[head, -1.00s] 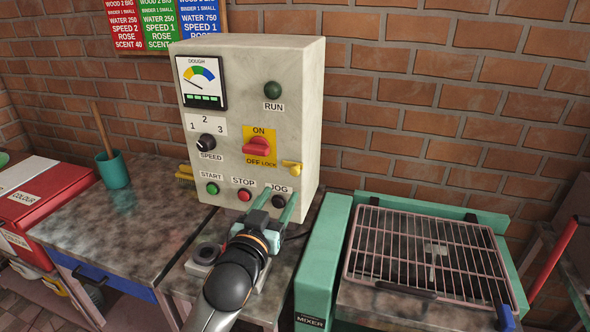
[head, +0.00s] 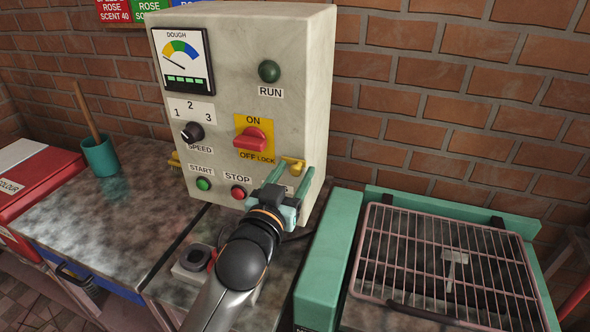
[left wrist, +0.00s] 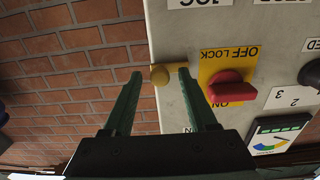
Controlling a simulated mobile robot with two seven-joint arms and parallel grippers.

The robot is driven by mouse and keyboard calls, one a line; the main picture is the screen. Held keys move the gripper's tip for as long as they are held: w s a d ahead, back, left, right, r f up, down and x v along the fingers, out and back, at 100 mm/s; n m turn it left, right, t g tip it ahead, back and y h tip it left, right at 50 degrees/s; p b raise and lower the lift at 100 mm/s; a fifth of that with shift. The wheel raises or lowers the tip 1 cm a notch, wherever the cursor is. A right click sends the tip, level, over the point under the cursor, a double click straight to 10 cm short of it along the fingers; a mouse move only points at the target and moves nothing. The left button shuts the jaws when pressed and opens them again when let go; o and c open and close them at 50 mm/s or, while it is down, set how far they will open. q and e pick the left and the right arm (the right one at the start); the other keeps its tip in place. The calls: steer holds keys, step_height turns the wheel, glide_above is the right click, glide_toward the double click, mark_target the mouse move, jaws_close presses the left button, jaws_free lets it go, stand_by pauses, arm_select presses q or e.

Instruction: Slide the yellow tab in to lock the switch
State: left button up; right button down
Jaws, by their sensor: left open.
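The yellow tab (head: 292,164) sticks out at the right edge of the control box's front face, beside the OFF LOCK label. The red switch (head: 250,139) sits on a yellow plate, its handle lying roughly sideways. My left gripper (head: 291,182) is open, with its green fingers reaching up to just below the tab. In the left wrist view the tab (left wrist: 160,75) shows between the tips of the open fingers (left wrist: 160,76); whether they touch it I cannot tell. The red switch (left wrist: 229,90) is to the right there. My right gripper is not in view.
The grey control box (head: 225,75) carries a dial, a speed knob and several buttons; my gripper hides the JOG button. A green mixer with a wire grid (head: 450,265) stands at right. A teal cup (head: 101,157) stands on the table at left.

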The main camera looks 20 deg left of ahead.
arm_select(q)
steer(key=shift+s, duration=0.1)
jaws_close()
stand_by(0.4)
stand_by(0.9)
